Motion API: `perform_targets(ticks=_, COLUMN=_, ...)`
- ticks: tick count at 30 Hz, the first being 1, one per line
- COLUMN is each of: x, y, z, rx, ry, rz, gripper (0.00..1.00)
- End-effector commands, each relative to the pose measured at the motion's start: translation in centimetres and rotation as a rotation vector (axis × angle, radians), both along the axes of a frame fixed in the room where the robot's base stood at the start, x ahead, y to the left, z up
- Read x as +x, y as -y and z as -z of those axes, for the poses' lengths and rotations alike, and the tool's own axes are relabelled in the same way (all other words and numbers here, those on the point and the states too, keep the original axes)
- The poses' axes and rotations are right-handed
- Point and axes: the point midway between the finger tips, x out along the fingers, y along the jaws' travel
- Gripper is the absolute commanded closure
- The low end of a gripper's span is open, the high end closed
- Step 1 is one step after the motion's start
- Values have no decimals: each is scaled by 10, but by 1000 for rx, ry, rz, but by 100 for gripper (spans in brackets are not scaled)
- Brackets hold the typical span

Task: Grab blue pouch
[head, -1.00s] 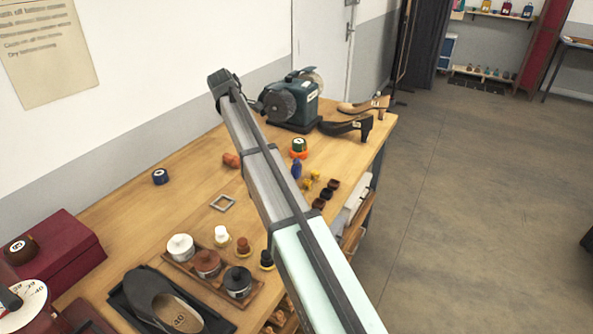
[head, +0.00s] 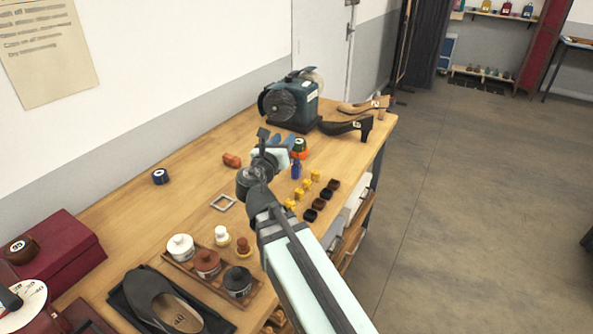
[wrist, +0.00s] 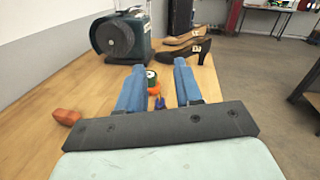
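A small upright dark blue item (head: 296,169) stands on the table near the right edge. It is the likeliest blue pouch, though it is too small to tell its exact form. A bit of blue-purple (wrist: 159,102) between the fingers in the wrist view looks like the same item. My gripper (head: 282,141) is above the table beside it, pointing toward the far end. In the wrist view my gripper (wrist: 158,66) has its two blue fingers apart with nothing held between them.
A green roll (head: 299,145) with an orange item is just beyond. A machine (head: 290,103) and heeled shoes (head: 347,125) stand at the far end. Yellow pieces (head: 303,189) and dark cups (head: 322,194) line the right edge. An orange-brown block (head: 231,160) lies left.

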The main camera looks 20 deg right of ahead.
Motion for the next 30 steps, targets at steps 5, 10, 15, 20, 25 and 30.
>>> perform_targets(ticks=5, x=1, y=0, z=20, rx=2, ry=-2, rz=3, gripper=65)
perform_targets(ticks=10, x=1, y=0, z=41, rx=6, ry=-2, rz=3, gripper=65)
perform_targets(ticks=15, x=1, y=0, z=66, rx=7, ry=-2, rz=3, gripper=65)
perform_targets(ticks=20, x=1, y=1, z=93, rx=6, ry=-2, rz=3, gripper=65)
perform_targets(ticks=25, x=1, y=0, z=111, rx=8, ry=0, rz=4, gripper=65)
perform_targets(ticks=30, x=10, y=6, z=115, rx=9, ry=1, rz=6, gripper=65)
